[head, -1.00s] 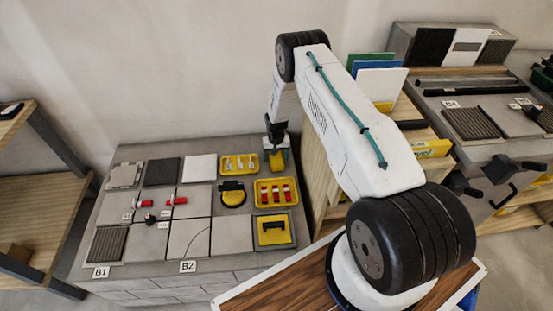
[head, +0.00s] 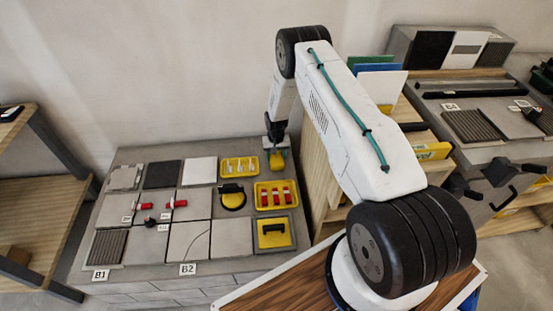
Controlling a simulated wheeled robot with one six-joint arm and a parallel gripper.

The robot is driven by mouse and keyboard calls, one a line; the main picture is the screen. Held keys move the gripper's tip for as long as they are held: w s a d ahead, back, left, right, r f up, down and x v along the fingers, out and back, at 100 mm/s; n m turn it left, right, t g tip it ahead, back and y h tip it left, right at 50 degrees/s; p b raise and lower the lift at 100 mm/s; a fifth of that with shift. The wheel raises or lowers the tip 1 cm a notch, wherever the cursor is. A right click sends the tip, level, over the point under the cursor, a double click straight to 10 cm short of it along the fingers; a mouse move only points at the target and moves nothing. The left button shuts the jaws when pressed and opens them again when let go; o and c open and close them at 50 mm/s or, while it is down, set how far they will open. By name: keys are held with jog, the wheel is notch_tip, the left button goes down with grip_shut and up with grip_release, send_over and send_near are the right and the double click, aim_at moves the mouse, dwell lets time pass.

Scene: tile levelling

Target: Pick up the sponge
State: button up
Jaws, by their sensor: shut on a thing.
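The yellow sponge (head: 277,161) is at the back right corner of the grey tiled bench, below the end of my arm. My gripper (head: 275,150) points down and is shut on the sponge. It partly hides the sponge's top. At this size I cannot tell whether the sponge touches the bench or is just clear of it.
A wooden shelf unit (head: 325,180) stands close on the right. The wall is behind.

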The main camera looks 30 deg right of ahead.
jog(key=shift+r, duration=0.9)
jog(key=s+a, duration=0.1)
jog(key=s, duration=0.4)
jog(key=s+a, duration=0.1)
jog(key=s, duration=0.5)
jog(key=s+a+r, duration=0.1)
jog(key=s, duration=0.4)
jog(key=shift+s+a+r, duration=0.1)
jog(key=shift+s+a, duration=0.1)
jog(key=r, duration=0.1)
jog(key=s+a+r+n, duration=0.1)
jog(key=shift+r, duration=0.35)
jog(key=w+a+r+n, duration=0.1)
jog(key=a+r, duration=0.4)
jog(key=r, duration=0.6)
jog(key=w+a+r+n, duration=0.2)
jog(key=w+a+r, duration=0.2)
jog(key=r, duration=0.7)
jog(key=shift+w+a+r+n, duration=0.25)
jog(key=shift+w+a+n, duration=0.1)
jog(key=shift+a, duration=0.25)
